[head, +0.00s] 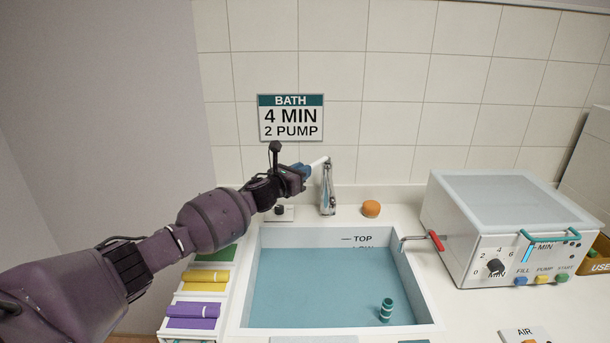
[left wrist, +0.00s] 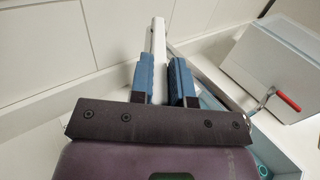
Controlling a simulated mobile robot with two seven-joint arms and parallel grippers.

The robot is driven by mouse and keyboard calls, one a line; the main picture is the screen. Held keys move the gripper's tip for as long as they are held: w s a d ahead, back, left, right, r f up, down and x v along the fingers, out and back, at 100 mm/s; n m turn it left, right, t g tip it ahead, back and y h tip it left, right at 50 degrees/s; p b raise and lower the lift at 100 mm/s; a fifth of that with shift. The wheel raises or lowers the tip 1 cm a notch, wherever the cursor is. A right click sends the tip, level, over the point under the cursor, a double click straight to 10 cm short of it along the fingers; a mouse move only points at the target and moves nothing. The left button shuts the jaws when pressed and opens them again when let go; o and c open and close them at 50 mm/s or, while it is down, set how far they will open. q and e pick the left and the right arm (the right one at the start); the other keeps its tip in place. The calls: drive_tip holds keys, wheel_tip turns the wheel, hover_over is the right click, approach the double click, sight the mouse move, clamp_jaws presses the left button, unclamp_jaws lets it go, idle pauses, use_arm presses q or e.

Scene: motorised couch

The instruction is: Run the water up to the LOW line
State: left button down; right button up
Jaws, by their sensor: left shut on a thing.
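The tap (head: 327,192) stands behind the basin (head: 240,290), with a white lever (head: 319,162) at its top. My left gripper (head: 304,171) is shut on this lever. In the left wrist view the white lever (left wrist: 158,38) runs between the blue fingers (left wrist: 164,75). The basin holds blue water (head: 310,285). On its back wall the TOP mark (head: 364,239) is clear above the water. The LOW mark (head: 372,247) is right at the water's edge and partly cut off. No stream shows clearly under the spout. My right gripper is out of view.
A teal striped cylinder (head: 386,309) is in the basin. A red-handled lever (head: 436,240) sits at its right, before a white control box (head: 505,230). Coloured rolls (head: 204,281) lie left. An orange lump (head: 371,208) is beside the tap. A BATH sign (head: 291,117) hangs above.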

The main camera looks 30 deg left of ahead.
use_arm(q)
drive_tip(key=c, duration=1.1)
unclamp_jaws()
drive_tip(key=shift+s+a+b, duration=0.1)
drive_tip(key=shift+s+a, duration=0.25)
drive_tip(key=shift+s, duration=1.4)
drive_tip(key=shift+s+a+b, duration=0.1)
drive_tip(key=shift+s+a, duration=0.2)
drive_tip(key=shift+s, duration=1.5)
drive_tip(key=shift+s+a+b, duration=0.1)
drive_tip(key=shift+s+a, duration=0.25)
drive_tip(key=shift+s, duration=1.4)
drive_tip(key=shift+f, duration=0.1)
